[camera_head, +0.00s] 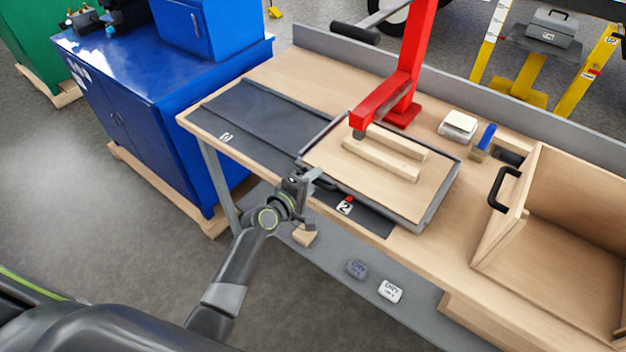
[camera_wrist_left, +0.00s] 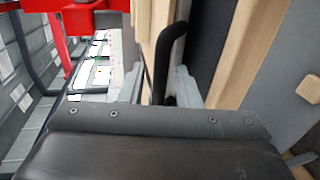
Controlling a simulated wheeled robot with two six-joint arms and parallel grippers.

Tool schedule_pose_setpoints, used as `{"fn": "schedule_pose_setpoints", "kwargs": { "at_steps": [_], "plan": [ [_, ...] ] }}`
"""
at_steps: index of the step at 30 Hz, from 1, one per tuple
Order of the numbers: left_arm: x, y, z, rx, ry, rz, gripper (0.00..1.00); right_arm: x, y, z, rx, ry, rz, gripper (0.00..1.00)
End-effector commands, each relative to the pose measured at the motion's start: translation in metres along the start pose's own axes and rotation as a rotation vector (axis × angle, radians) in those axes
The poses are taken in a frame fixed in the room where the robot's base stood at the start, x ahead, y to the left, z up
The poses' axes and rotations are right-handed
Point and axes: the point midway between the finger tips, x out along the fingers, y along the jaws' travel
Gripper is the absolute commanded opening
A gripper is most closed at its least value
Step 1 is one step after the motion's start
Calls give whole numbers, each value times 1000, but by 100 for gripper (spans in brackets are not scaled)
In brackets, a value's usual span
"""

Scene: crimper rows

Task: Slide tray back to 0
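The tray (camera_head: 430,186), a wooden board with a dark rim, lies on the dark rail plate (camera_head: 262,105) on the bench. Two wooden strips (camera_head: 382,160) lie on it. A label 2 (camera_head: 345,208) is by its front edge, with a small red mark (camera_head: 350,198) beside it. A label 0 (camera_head: 226,138) is on the plate farther left. My left gripper (camera_head: 312,180) is at the tray's front left corner. In the left wrist view its two fingers (camera_wrist_left: 160,88) stand apart, with a black bar handle (camera_wrist_left: 165,60) between them. Contact is unclear. My right gripper is out of view.
A red press arm (camera_head: 385,95) overhangs the tray. An open wooden box with a black handle (camera_head: 503,188) stands to the right. A sponge-like block (camera_head: 459,123) and blue-handled brush (camera_head: 486,138) lie behind. The plate left of the tray is clear.

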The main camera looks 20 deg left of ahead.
Motion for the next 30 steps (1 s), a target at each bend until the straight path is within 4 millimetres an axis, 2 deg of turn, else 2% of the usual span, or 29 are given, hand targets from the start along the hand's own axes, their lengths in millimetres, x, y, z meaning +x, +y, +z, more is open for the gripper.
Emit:
{"fn": "schedule_pose_setpoints", "kwargs": {
  "at_steps": [7,14,15,25,30],
  "plan": [
    [1,0,0,0,0,0,30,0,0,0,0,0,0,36],
    [0,0,0,0,0,0,1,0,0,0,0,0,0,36],
    [0,0,0,0,0,0,0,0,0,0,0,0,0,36],
    [0,-1,-2,0,1,-1,0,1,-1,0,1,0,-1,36],
    [0,-2,-13,4,2,-1,0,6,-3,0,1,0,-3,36]
  ]
}}
